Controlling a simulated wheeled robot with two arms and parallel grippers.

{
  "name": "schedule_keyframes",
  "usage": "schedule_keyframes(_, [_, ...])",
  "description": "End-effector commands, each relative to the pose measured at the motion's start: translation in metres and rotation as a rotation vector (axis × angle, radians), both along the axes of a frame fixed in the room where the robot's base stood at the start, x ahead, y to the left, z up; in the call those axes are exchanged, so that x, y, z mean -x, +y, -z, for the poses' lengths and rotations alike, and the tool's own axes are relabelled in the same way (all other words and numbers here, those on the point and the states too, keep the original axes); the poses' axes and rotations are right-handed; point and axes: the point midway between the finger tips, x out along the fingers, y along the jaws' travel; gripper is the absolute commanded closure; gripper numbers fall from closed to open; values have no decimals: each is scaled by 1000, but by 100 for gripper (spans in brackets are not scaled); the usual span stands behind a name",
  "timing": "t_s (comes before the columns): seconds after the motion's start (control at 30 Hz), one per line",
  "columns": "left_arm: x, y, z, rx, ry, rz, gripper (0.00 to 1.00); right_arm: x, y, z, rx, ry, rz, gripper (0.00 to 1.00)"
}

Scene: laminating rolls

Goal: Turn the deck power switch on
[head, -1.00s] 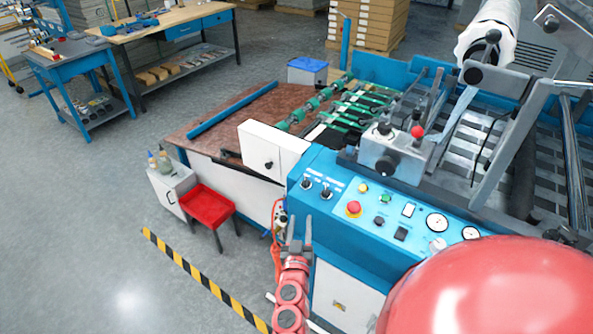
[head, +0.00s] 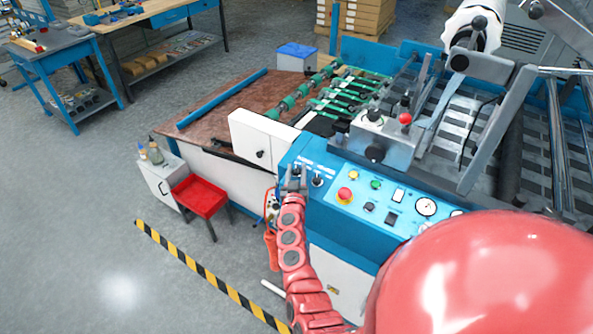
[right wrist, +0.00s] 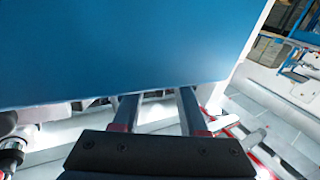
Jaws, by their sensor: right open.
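My right gripper (head: 293,178) is at the left end of the blue control panel (head: 333,212), beside two small dark switches. The left switch (head: 297,169) is partly behind its fingertips; I cannot tell whether they touch it. The right switch (head: 318,180) stands clear. The labels are too small to read, so I cannot tell which is the deck power switch or its setting. In the right wrist view the two fingers (right wrist: 157,100) are apart and empty, reaching up to the lower edge of a blue surface (right wrist: 125,50). My left gripper is out of view.
A red emergency button (head: 344,195), other buttons and round gauges (head: 426,207) sit to the right on the panel. A white box (head: 264,140) adjoins its left end. A red stool (head: 200,196) stands on the floor at left.

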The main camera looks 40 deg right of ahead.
Motion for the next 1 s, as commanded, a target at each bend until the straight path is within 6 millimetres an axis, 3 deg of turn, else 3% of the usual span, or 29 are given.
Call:
schedule_keyframes(0.33, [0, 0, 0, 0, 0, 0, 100, -3, -2, 0, 0, 0, 0, 57])
schedule_keyframes(0.57, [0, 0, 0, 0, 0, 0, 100, -3, -2, 0, -1, -1, 0, 99])
schedule_keyframes(1.0, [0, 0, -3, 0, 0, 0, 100, -4, -3, -1, -8, -6, 38, 100])
